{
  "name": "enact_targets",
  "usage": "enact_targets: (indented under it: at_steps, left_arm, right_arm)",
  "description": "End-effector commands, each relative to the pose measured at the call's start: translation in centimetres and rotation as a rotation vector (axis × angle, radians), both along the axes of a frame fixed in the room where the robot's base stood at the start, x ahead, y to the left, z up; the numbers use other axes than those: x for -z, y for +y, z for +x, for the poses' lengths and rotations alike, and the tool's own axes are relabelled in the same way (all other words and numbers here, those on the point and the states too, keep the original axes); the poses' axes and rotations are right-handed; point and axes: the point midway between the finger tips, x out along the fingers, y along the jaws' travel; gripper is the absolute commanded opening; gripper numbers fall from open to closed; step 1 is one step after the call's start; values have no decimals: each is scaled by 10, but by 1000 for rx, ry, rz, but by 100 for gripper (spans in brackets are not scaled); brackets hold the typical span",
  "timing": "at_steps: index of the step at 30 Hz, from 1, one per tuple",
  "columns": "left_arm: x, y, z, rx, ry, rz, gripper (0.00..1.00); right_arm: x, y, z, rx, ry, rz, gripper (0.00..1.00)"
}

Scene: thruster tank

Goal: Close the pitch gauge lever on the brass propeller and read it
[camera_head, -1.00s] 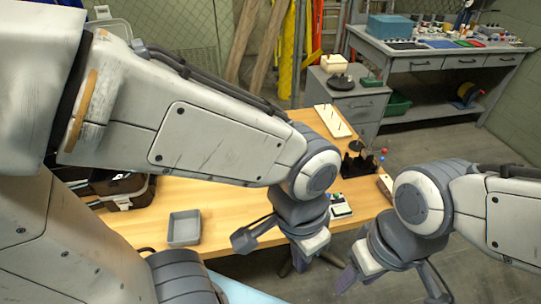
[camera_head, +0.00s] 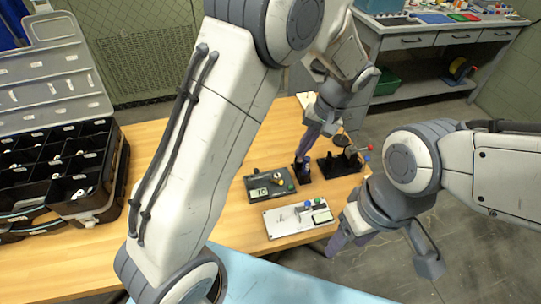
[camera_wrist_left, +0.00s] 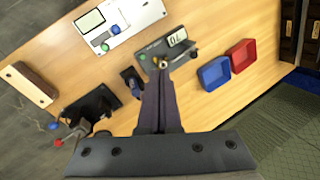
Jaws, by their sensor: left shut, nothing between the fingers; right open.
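A dark grey gauge box (camera_head: 257,189) with a digit display and coloured buttons lies on the wooden table; it also shows in the wrist view (camera_wrist_left: 151,49). A small brass-coloured piece (camera_head: 277,178) sits on it; whether this is the propeller or its lever, I cannot tell. In the wrist view the brass piece (camera_wrist_left: 162,62) is just beyond the tips of my left gripper (camera_wrist_left: 158,78). That gripper (camera_head: 306,148) is shut, empty and points down; contact cannot be told. My right gripper (camera_head: 345,238) is open and empty off the table's front right edge.
A white plate (camera_head: 281,220) with a screen and buttons lies in front of the gauge box. A black stand (camera_head: 329,167) with coloured knobs is to the right. A blue bin (camera_wrist_left: 214,73) and red bin (camera_wrist_left: 241,55) show in the wrist view. An open compartment case (camera_head: 118,185) stands left.

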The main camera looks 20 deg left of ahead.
Motion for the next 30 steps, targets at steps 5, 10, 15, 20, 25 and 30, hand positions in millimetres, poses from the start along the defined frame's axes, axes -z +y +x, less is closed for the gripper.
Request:
enact_targets:
  at_steps: [5, 10, 15, 20, 25, 30]
  left_arm:
    - [22, 19, 30, -124, -12, 77, 0]
    - [34, 27, 34, -153, -15, 96, 0]
    - [60, 38, 28, -151, -13, 95, 0]
    - [92, 51, 22, -151, -10, 95, 0]
    - [116, 66, 16, -153, -13, 94, 0]
    - [113, 87, 7, -151, -15, 92, 0]
  right_arm:
    - [-4, 0, 0, 0, 0, 0, 60]
    - [-6, 0, 0, 0, 0, 0, 60]
    - [-11, 0, 0, 0, 0, 0, 60]
    - [-17, 0, 0, 0, 0, 0, 60]
    - [-25, 0, 0, 0, 0, 0, 60]
    - [-33, 0, 0, 0, 0, 0, 60]
